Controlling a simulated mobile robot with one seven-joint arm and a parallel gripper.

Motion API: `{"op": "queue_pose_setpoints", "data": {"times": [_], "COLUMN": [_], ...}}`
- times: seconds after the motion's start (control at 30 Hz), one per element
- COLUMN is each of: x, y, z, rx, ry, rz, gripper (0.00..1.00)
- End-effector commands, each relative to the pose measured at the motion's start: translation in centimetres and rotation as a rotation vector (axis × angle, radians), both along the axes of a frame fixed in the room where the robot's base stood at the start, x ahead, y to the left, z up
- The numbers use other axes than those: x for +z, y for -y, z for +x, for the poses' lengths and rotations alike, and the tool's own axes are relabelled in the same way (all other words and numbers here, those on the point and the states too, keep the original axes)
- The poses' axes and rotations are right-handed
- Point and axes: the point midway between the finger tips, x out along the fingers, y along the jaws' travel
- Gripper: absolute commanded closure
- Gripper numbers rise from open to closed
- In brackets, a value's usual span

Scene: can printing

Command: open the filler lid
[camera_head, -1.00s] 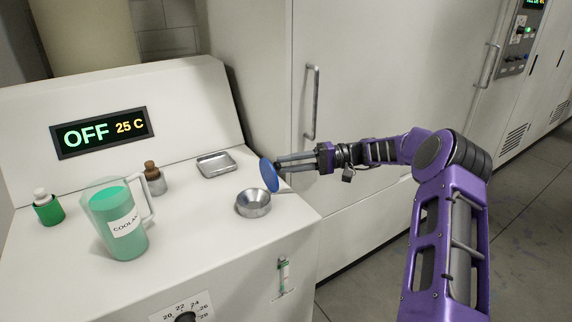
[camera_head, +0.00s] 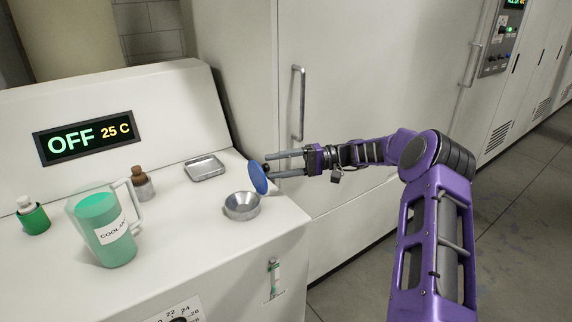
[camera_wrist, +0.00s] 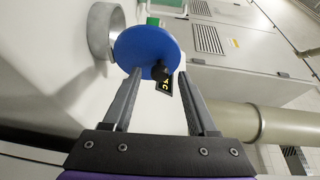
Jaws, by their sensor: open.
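The filler lid (camera_head: 258,178) is a blue disc standing upright at the right edge of the white machine top. It is beside the round metal filler neck (camera_head: 241,206), whose bowl is uncovered. In the wrist view the lid (camera_wrist: 140,45) shows its blue face, with a small black knob (camera_wrist: 160,72) facing me. My gripper (camera_head: 269,165) comes from the right with its fingers spread. In the wrist view the fingertips (camera_wrist: 160,76) lie on either side of the knob, with gaps visible. Whether a finger touches the lid is unclear.
A coolant jug (camera_head: 106,230), a brown-capped bottle (camera_head: 142,187), a green bottle (camera_head: 33,217) and a metal tray (camera_head: 204,168) stand left of the filler neck. The display (camera_head: 84,137) reads OFF, 25 C. A tall white cabinet (camera_head: 370,70) stands behind my arm.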

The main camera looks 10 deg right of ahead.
Motion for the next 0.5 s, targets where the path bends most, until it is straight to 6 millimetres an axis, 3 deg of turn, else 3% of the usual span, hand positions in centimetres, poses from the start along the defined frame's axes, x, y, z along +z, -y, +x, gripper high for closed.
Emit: {"op": "queue_pose_setpoints", "data": {"times": [0.17,0.5], "x": [0.0,0.4], "y": [2.0,9.9], "z": [0.1,0.1], "rx": [-0.005,-0.004], "ry": [0.001,0.001], "rz": [0.0,0.0], "gripper": [0.42,0.42]}}
